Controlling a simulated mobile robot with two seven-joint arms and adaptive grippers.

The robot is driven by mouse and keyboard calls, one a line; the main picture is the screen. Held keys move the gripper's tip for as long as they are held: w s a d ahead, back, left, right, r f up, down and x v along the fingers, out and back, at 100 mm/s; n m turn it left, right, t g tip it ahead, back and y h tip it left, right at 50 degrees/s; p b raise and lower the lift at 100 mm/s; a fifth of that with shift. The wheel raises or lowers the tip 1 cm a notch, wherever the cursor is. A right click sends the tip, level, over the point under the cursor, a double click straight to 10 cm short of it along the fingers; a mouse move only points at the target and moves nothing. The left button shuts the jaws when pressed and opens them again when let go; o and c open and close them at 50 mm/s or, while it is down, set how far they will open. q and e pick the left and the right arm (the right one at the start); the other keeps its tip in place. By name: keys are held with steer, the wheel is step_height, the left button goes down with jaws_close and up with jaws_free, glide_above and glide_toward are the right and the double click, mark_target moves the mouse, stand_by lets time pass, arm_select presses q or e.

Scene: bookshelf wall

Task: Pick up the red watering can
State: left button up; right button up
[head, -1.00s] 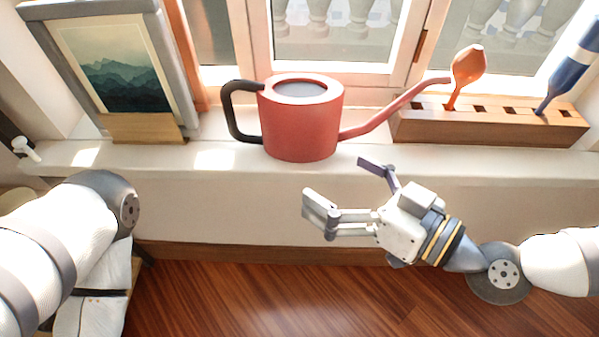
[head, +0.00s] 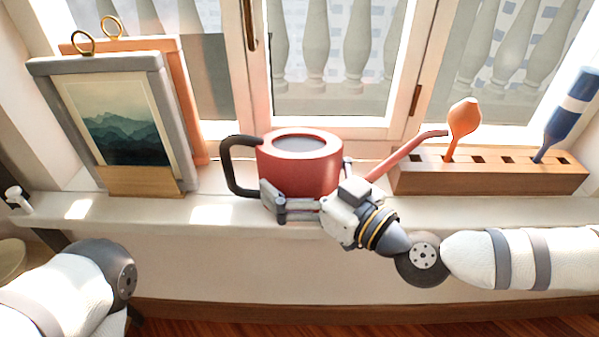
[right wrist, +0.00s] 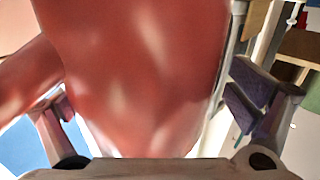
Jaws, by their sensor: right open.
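The red watering can (head: 300,170) stands upright on the white windowsill, its black handle to the left and its spout rising to the right. My right gripper (head: 308,190) is open at the front of the can's body, with one finger at its lower left front and the other partly hidden at its right side. In the right wrist view the red body (right wrist: 135,75) fills the space between the two spread fingers. I cannot tell whether the fingers touch it. Of my left arm, only a link shows at lower left; its gripper is out of view.
Framed pictures (head: 125,125) lean on the sill at left. A wooden holder (head: 485,179) with an orange tool (head: 462,122) and a blue-handled tool (head: 572,108) stands at right, close to the spout. The window (head: 330,60) is behind the can.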

steer(key=c, duration=1.1)
steer(key=shift+r, duration=0.1)
